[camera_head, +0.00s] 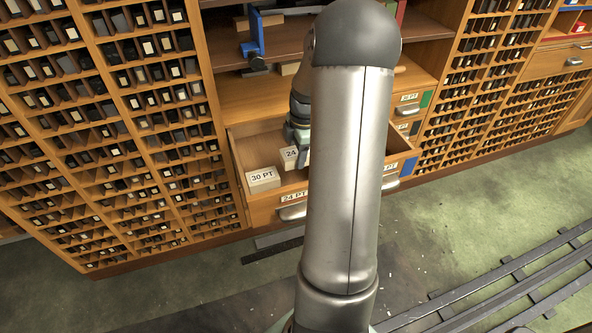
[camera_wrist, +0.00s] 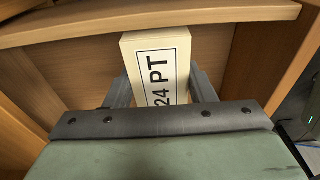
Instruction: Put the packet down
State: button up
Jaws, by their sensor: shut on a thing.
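The packet is a cream block labelled "24 PT" (camera_wrist: 157,65). In the wrist view it stands between the two dark fingers of my gripper (camera_wrist: 160,92), which is shut on it. In the head view the packet (camera_head: 290,154) shows inside the open wooden drawer (camera_head: 246,150), partly hidden by my arm. The drawer front carries a "24 PT" label. Whether the packet touches the drawer floor, I cannot tell.
A second cream packet marked "30 PT" (camera_head: 263,179) lies in the drawer's front left corner, left of the held packet. Tall racks of small compartments (camera_head: 130,110) flank the drawer. A shelf with a blue tool (camera_head: 253,40) is above. Rails (camera_head: 500,285) run along the floor.

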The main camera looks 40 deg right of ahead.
aim_at(297, 175)
jog(key=shift+f+b, duration=0.6)
jog(key=shift+f, duration=2.3)
jog(key=shift+f, duration=0.15)
jog(key=o, duration=1.5)
jog(key=shift+c, duration=0.2)
